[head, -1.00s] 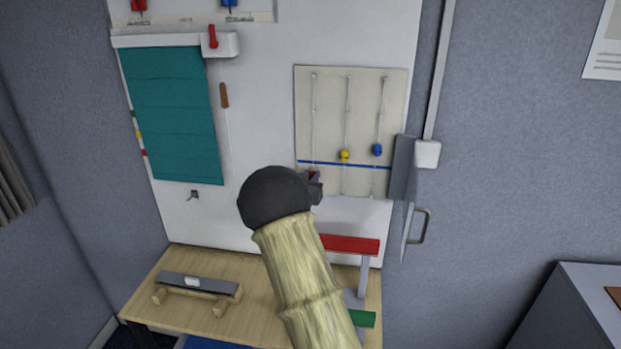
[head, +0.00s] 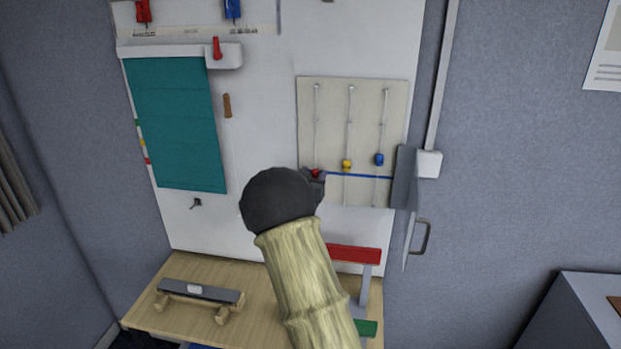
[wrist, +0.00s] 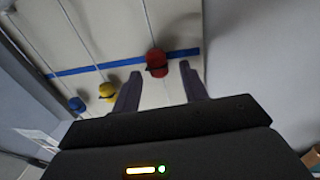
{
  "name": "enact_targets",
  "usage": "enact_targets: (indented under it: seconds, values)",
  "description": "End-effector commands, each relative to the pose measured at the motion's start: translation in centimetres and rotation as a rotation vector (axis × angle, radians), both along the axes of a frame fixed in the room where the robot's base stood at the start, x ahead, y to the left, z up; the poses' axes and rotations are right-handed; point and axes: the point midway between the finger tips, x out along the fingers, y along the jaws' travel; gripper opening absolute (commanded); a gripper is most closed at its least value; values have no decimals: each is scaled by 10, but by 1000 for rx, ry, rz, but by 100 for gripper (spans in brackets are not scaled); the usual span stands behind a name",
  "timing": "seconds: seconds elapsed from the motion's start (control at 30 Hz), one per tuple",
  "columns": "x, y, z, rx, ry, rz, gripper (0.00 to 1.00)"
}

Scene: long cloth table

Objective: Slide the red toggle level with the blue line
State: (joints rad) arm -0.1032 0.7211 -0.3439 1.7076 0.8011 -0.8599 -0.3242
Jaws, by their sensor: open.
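The red toggle (wrist: 156,62) sits on its cord at the blue line (wrist: 100,66); in the wrist view the line runs behind it, slightly off its middle. My gripper (wrist: 160,84) is open, with one finger on each side of the toggle's near end; contact with it cannot be told. In the head view my gripper (head: 318,182) is at the board's lower left, and my arm hides part of it. Only a little of the red toggle (head: 316,173) shows there, about level with the blue line (head: 350,175).
A yellow toggle (head: 346,164) and a blue toggle (head: 379,159) hang on neighbouring cords, above the line. A grey door-like panel with a handle (head: 421,236) juts out at right. A red bar (head: 354,254) and a wooden table (head: 180,310) are below.

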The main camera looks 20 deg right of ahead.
Motion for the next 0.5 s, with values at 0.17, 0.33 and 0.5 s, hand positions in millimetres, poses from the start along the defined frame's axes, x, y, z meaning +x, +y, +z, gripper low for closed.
enact_targets:
  seconds: [0.17, 0.33, 0.5]
  values:
    - [-6, 7, -1, 1, -1, 1, 43]
    - [-25, 24, -3, 1, 0, 3, 43]
    - [-49, 48, -2, 1, -1, 4, 43]
